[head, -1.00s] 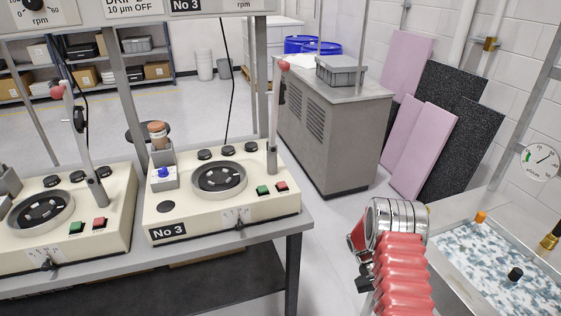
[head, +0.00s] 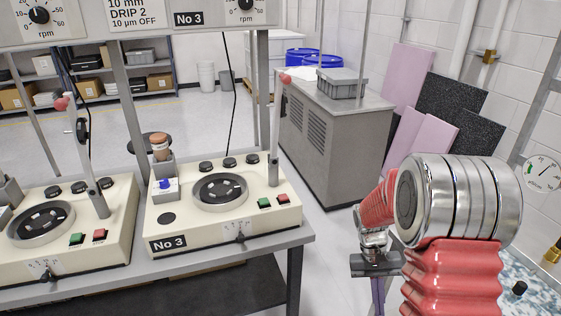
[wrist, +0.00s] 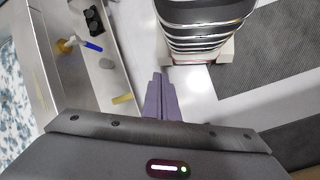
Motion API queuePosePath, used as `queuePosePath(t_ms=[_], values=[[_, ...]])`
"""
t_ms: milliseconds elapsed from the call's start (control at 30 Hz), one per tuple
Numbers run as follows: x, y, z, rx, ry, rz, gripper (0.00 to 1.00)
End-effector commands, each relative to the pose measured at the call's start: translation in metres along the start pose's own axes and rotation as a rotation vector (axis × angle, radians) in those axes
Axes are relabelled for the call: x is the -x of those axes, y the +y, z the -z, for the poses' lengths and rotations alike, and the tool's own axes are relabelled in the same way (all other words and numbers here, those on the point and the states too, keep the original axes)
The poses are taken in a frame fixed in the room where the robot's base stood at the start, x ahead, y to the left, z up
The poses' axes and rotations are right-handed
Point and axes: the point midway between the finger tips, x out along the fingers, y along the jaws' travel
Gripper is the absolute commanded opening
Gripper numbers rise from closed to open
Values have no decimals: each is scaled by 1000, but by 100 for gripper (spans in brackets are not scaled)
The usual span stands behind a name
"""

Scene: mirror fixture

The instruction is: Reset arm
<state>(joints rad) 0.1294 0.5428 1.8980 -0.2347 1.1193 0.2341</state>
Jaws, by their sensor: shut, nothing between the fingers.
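My arm, with red ribbed sleeves and a silver banded joint, is raised at the right of the head view. My gripper (head: 378,292) hangs below it, pointing down, with its purple fingers partly cut off by the lower frame edge. In the wrist view my gripper (wrist: 158,80) shows its purple fingers together, with nothing between them. It hangs over open floor, apart from the bench and the basin.
A bench (head: 300,240) with the No 3 polishing machine (head: 270,215) and a second machine (head: 65,225) stands left. A grey cabinet (head: 335,150) and leaning panels (head: 440,100) stand behind. A basin (wrist: 35,65) and a ledge holding a blue-handled tool (wrist: 90,45) lie beside my gripper.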

Motion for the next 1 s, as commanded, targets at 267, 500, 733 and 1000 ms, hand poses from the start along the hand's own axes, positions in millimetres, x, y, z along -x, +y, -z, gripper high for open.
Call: queuePosePath(t_ms=[267, 500, 733, 1000], values=[[39, -8, -35, 56, 119, 58, 0], [67, -13, -66, 95, 220, 101, 0], [89, -18, -96, 125, 320, 136, 0], [110, -22, -132, 148, 436, 171, 0]])
